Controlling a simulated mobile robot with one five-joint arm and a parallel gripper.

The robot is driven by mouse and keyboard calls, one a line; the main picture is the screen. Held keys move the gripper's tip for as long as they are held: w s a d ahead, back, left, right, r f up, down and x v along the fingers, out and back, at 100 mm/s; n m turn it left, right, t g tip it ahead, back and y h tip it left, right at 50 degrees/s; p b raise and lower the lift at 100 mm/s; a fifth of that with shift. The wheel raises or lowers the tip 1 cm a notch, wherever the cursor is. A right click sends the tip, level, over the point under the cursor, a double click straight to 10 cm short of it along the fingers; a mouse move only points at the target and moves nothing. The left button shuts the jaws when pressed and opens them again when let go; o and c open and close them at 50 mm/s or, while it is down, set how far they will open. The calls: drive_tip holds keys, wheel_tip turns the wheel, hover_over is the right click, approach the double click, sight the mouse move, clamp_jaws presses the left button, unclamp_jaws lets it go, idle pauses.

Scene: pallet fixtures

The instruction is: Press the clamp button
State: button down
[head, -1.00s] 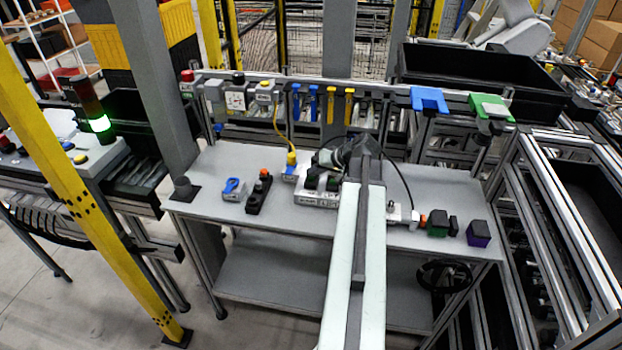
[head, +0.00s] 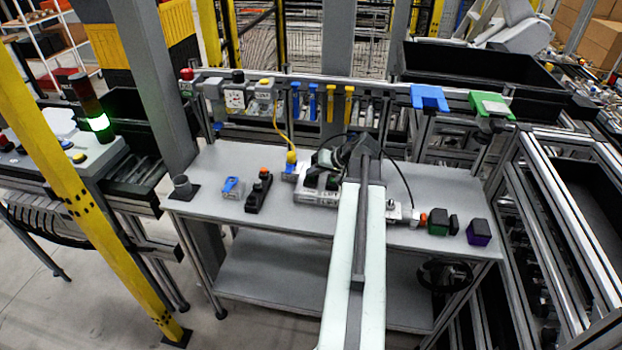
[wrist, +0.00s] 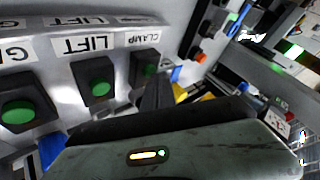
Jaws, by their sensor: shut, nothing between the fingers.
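The grey control box (head: 315,197) stands on the table at the middle, partly behind my arm. In the wrist view its labels are upside down. The CLAMP button (wrist: 149,68) is a dark green button on a black square base, under the CLAMP label (wrist: 139,38). The LIFT button (wrist: 99,89) is to its left, and another green button (wrist: 18,112) is further left. My gripper (wrist: 154,88) is shut and empty, its tip right at the CLAMP button and covering its lower part. I cannot tell whether they touch.
A blue-topped block (head: 233,187) and a black block with an orange top (head: 259,190) stand left of the box. A green block (head: 438,222) and a purple block (head: 479,232) are to the right. A rail of fixtures (head: 240,95) runs behind.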

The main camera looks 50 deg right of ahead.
sight(313, 178)
drive_tip(key=shift+f, duration=0.1)
drive_tip(key=shift+r+p, duration=0.45)
drive_tip(key=shift+p, duration=0.05)
wheel_tip(313, 178, up, 6)
drive_tip(key=p, duration=0.6)
